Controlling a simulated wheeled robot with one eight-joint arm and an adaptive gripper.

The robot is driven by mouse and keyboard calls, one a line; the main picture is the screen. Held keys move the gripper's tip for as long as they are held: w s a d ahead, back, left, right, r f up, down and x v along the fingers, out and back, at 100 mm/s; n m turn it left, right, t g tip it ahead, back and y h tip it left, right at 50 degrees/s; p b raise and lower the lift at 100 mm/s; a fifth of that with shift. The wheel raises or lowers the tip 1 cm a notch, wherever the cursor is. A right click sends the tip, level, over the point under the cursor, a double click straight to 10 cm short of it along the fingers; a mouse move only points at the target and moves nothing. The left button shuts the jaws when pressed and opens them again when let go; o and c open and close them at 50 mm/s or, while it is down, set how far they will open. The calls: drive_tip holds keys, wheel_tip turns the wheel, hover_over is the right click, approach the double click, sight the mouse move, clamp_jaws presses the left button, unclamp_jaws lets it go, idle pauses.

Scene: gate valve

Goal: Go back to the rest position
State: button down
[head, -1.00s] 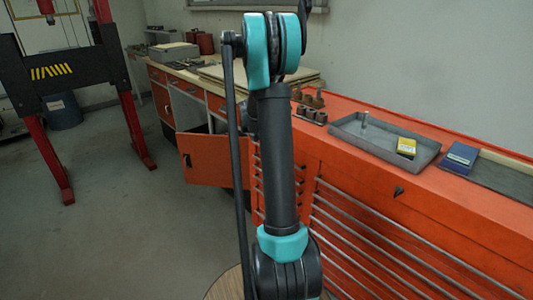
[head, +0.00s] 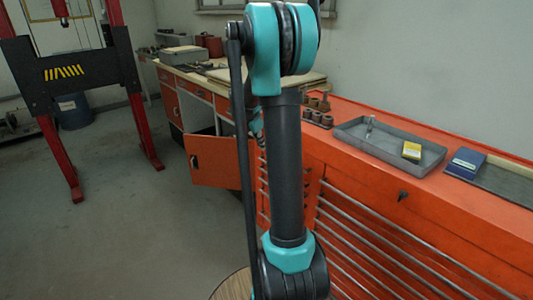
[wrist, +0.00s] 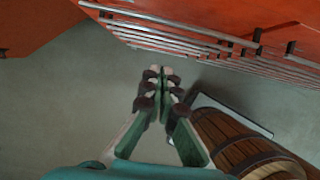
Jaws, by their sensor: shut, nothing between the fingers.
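My gripper (wrist: 160,74) shows in the wrist view, pointing away over the grey floor. Its two green-and-dark fingers meet at the tips, with nothing between them. It is clear of the orange drawer cabinet (wrist: 225,22), which runs along the top of that view. In the head view my arm stands upright in the middle and my gripper is out of sight. No gate valve shows in either view.
A wooden barrel (wrist: 235,142) stands at the lower right of the wrist view. In the head view, a grey tray (head: 385,147) lies on the orange cabinet top. An orange cabinet door (head: 215,160) hangs open. A press frame (head: 72,78) stands left over open floor.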

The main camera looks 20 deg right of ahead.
drive_tip(key=s+a+f+m+t+y, duration=0.1)
drive_tip(key=s+a+f+m, duration=0.1)
drive_tip(key=s+a+m, duration=0.3)
drive_tip(key=s+a+f+m+t+y, duration=0.1)
drive_tip(key=s+a+f+m, duration=0.2)
drive_tip(key=s, duration=1.1)
drive_tip(key=s+a+f+m+y, duration=0.2)
drive_tip(key=s+a+m, duration=0.6)
drive_tip(key=m, duration=0.5)
drive_tip(key=shift+s+a+f+m+t, duration=0.2)
drive_tip(key=shift+s+f+m+t, duration=0.3)
drive_tip(key=shift+s, duration=0.55)
drive_tip(key=shift+f, duration=0.1)
